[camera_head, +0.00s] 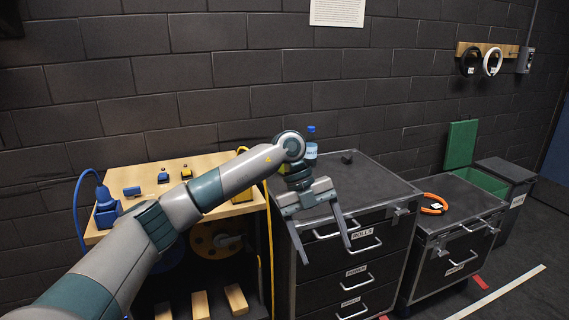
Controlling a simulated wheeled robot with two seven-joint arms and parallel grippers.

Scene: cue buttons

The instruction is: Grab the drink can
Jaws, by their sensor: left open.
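I cannot make out a clear drink can in this view. A blue-capped container (311,150) with a pale label stands upright on top of the tall drawer cabinet (375,183), just right of my left wrist; it looks like a bottle. My left gripper (325,252) is open and empty, its two fingers pointing down in front of the cabinet's upper drawers. It is apart from the container and lower in the picture. My left arm hides part of the cabinet top and the wooden table. My right gripper is not in view.
A small dark block (347,157) lies on the cabinet top. A wooden table (130,172) on the left bears small blue and yellow items. An open green-lined bin (505,188) stands at right.

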